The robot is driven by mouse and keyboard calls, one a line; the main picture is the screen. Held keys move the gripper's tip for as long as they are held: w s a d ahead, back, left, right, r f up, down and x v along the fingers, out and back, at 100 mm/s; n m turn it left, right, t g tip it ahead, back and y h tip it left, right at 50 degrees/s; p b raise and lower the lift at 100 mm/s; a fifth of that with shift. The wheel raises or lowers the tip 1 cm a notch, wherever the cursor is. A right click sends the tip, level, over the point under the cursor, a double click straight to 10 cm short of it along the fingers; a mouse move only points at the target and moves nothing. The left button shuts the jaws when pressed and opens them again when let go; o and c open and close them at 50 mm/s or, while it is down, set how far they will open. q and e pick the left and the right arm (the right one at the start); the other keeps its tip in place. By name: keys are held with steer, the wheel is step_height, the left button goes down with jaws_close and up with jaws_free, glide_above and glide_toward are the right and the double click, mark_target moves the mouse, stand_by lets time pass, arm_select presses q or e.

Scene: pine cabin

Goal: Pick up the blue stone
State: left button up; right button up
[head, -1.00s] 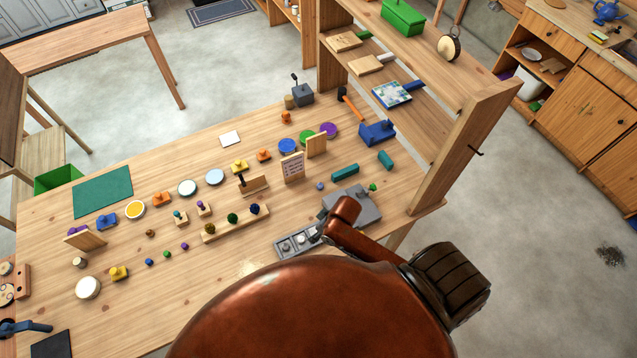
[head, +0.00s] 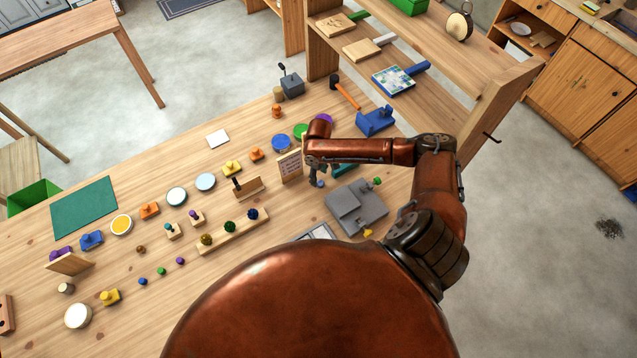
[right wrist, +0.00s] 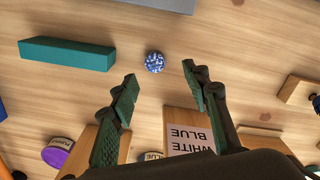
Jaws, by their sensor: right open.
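The blue stone is a small round ball with a blue and white mottled surface. In the right wrist view the stone (right wrist: 155,62) lies on the wooden table, just beyond my open fingertips and between their lines. My right gripper (right wrist: 159,82) is open and empty, with the fingers on either side and apart from the stone. In the head view my right gripper (head: 315,173) hangs over the table beside the small sign, and the blue stone (head: 320,184) shows partly just below it. My left gripper is out of view.
A teal block (right wrist: 66,54) lies left of the stone in the right wrist view. A sign reading WHITE BLUE (right wrist: 188,138) stands close under the fingers. A grey stepped block (head: 356,208) is near in the head view. The wooden shelf (head: 440,105) rises behind.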

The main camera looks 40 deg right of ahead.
mark_target(320, 182)
steer(key=f, duration=0.1)
steer(key=d+f, duration=0.1)
steer(key=f, duration=0.1)
steer(key=shift+f+p, duration=0.2)
steer(key=shift+p, duration=0.15)
steer(key=shift+a+f, duration=0.1)
steer(key=shift+f, duration=0.95)
steer(key=c, duration=0.6)
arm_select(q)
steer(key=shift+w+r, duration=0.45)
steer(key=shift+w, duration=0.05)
arm_select(e)
jaws_close()
steer(key=shift+r, duration=0.1)
